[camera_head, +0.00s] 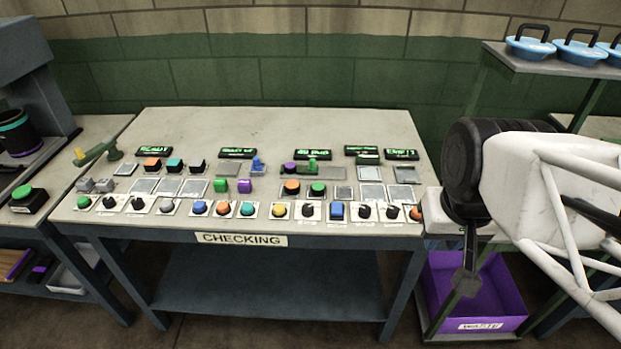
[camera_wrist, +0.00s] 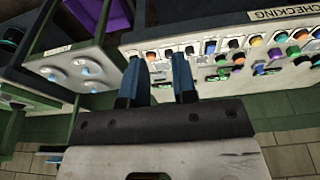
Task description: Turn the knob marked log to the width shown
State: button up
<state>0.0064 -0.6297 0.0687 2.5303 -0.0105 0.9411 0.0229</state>
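The checking table (camera_head: 215,120) carries a front row of controls. Several black knobs on white plates stand in that row, including ones at the left (camera_head: 137,203), right of centre (camera_head: 308,210) and near the right end (camera_head: 364,211). Their labels are too small to read, so I cannot tell which is marked log. Small green-lit displays stand at the back; one (camera_head: 310,154) seems to show a number, not clearly legible. My gripper (camera_head: 467,278) hangs right of the table, apart from the knobs. In the wrist view its two fingers (camera_wrist: 160,80) are apart with nothing between them.
Coloured buttons, switches and grey panels crowd the table around the knobs. A purple bin (camera_head: 490,290) stands below my gripper at the right. A shelf with blue handled items (camera_head: 528,46) rises behind my arm. A side table with a green button (camera_head: 22,192) is at left.

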jog(key=o, duration=0.5)
jog(key=shift+w+a, duration=0.15)
jog(key=shift+w, duration=0.4)
jog(key=shift+o, duration=0.6)
jog(key=w+a+f+m, duration=0.1)
jog(key=w+a, duration=0.3)
jog(key=w, duration=0.5)
jog(key=shift+f+m+g, duration=0.35)
jog(key=shift+m+g, duration=0.05)
jog(key=shift+m, duration=0.5)
jog(key=m+g, duration=0.2)
jog(key=m, duration=0.4)
send_over(308, 207)
jog(key=f, duration=1.5)
jog(key=shift+d, duration=0.2)
jog(key=shift+a+f, duration=0.15)
jog(key=shift+f, duration=0.1)
jog(key=shift+f, duration=3.8)
jog(key=shift+c, duration=0.4)
jog(key=c, duration=0.8)
